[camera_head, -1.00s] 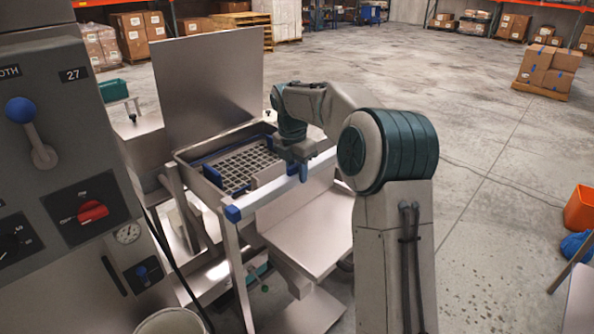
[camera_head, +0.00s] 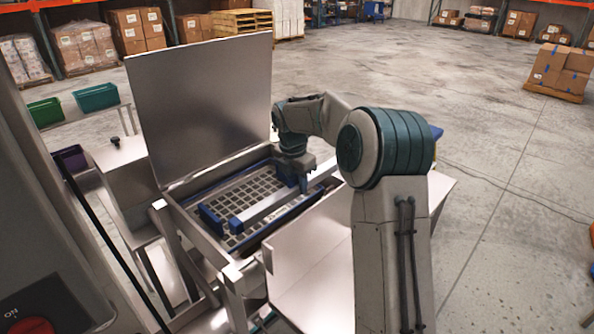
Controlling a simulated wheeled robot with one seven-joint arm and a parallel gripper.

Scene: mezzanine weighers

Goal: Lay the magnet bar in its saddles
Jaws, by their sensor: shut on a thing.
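The magnet bar (camera_head: 268,207) is a long silver bar with a blue end cap (camera_head: 236,226) at its near left end. My gripper (camera_head: 298,180) is shut on it toward its far right part, where the fingers partly cover it. The bar lies slantwise over the grid (camera_head: 235,197) inside an open steel box. A blue block (camera_head: 210,219), which looks like a saddle, stands just left of the bar's near end. I cannot tell whether bar and block touch. The bar's far end and any saddle there are hidden behind my gripper and arm.
A raised steel lid (camera_head: 200,105) stands at the back of the box. A bare steel shelf (camera_head: 310,250) is in front. A grey cabinet (camera_head: 45,240) fills the left edge. Teal and green bins (camera_head: 96,97) are at the back left. Open floor lies to the right.

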